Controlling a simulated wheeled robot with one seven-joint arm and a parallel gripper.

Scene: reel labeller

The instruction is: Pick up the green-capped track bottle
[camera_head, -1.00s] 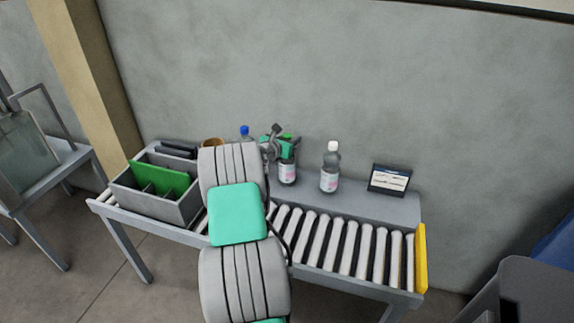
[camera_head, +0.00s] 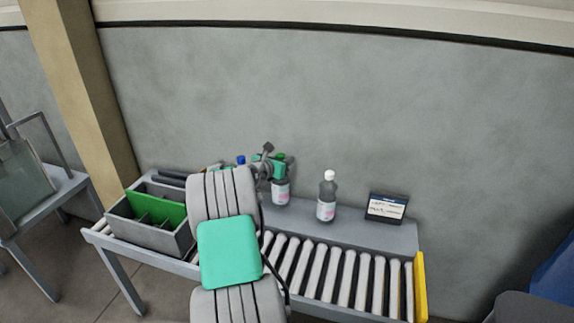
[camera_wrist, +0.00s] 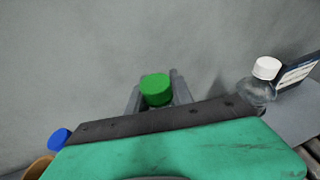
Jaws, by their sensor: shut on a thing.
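The green-capped bottle (camera_head: 281,190) is grey with a white and pink label and stands upright at the back of the conveyor, partly hidden by my gripper. Its green cap shows in the wrist view (camera_wrist: 156,89) between my two fingers. My gripper (camera_head: 279,169) is shut on this bottle near its top; in the wrist view the fingers (camera_wrist: 157,98) lie on either side of the cap. Whether the bottle's base touches the shelf is hard to tell.
A white-capped bottle (camera_head: 327,197) stands to the right, with a small label sign (camera_head: 386,208) beyond it. A blue-capped bottle (camera_head: 241,160) is behind my arm at left. A grey divided bin (camera_head: 150,236) with a green panel sits at the conveyor's left end. A wall is close behind.

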